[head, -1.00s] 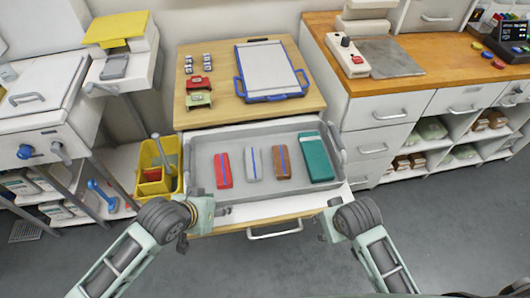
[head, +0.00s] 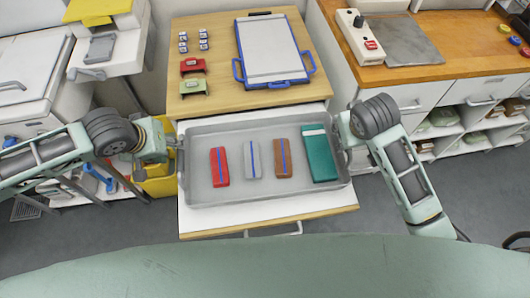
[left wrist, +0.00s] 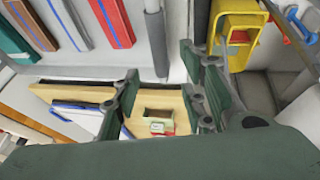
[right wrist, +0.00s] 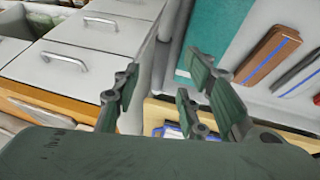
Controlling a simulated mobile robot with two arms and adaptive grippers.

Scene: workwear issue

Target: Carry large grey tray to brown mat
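The large grey tray (head: 265,196) rests flat on a white pulled-out drawer below the wooden table. It holds a red pack (head: 220,167), a grey pack (head: 252,161), a brown pack (head: 283,158) and a green pack (head: 320,153). My left gripper (head: 172,146) is at the tray's left end; in the left wrist view its fingers (left wrist: 160,80) stand apart near the grey handle bar. My right gripper (head: 343,137) is at the right end; in the right wrist view its fingers (right wrist: 162,90) are apart near the rim. I cannot tell any contact. I see no brown mat.
The wooden table (head: 215,105) behind holds a blue-edged board (head: 268,55) and small red and green items. A yellow bucket (head: 158,182) stands left of the drawer. A counter at the right carries a grey mat (head: 398,40) and a scale-like device. Grey floor shows beside the drawer.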

